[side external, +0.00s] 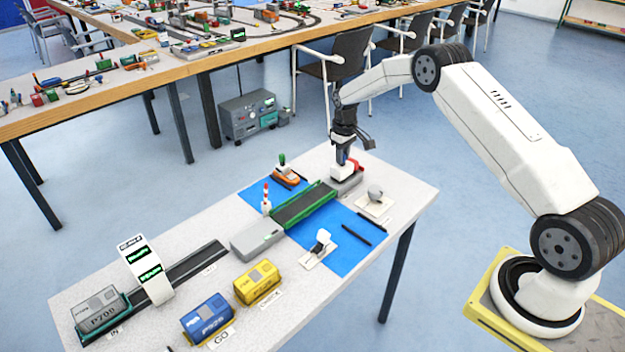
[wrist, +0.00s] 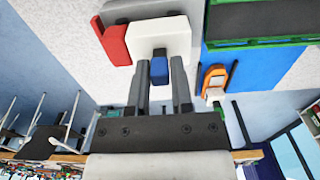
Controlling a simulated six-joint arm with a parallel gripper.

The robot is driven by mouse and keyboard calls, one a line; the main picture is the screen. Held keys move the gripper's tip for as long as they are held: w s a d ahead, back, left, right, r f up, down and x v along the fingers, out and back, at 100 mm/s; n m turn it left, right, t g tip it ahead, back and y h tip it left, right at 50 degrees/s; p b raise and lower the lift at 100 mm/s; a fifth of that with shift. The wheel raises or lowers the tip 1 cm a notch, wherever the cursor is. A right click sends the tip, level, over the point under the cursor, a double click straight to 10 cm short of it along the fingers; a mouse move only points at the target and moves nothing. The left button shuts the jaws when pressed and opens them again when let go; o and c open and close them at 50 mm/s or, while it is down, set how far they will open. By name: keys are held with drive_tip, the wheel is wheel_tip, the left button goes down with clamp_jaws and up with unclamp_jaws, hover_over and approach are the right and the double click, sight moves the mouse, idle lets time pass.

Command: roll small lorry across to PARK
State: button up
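The small lorry, with a white body (wrist: 158,38) and a red cab (wrist: 113,43), stands on the grey block at the right end of the green-edged bridge. It also shows in the side view (side external: 343,172), partly hidden by my gripper. My gripper (wrist: 160,62) points down at the lorry, its fingers on either side of a small blue piece (wrist: 158,71) by the white body. Whether they press on it is unclear. The bridge (side external: 304,205) spans the blue mat to another grey block (side external: 258,240) at its left end. I can read no PARK label.
A red-and-white beacon (side external: 266,198) and an orange boat (side external: 286,175) are behind the bridge. A white fitting (side external: 321,243) and a grey-knobbed one (side external: 375,197) are in front. Yellow (side external: 257,282) and blue (side external: 207,318) blocks and a white arch (side external: 146,268) stand further left.

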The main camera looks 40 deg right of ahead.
drive_tip(key=o, duration=0.4)
drive_tip(key=shift+r, duration=0.1)
drive_tip(key=shift+r, duration=3.4)
drive_tip(key=shift+a, duration=0.15)
drive_tip(key=s+a+r+t, duration=0.1)
drive_tip(key=s+a+r, duration=0.4)
drive_tip(key=s+a, duration=1)
drive_tip(key=s, duration=0.4)
drive_tip(key=s+a+t, duration=0.1)
drive_tip(key=s+a, duration=0.3)
drive_tip(key=s, duration=0.4)
drive_tip(key=shift+s+a+t, duration=0.25)
drive_tip(key=shift+a+t, duration=0.05)
drive_tip(key=shift+a, duration=0.05)
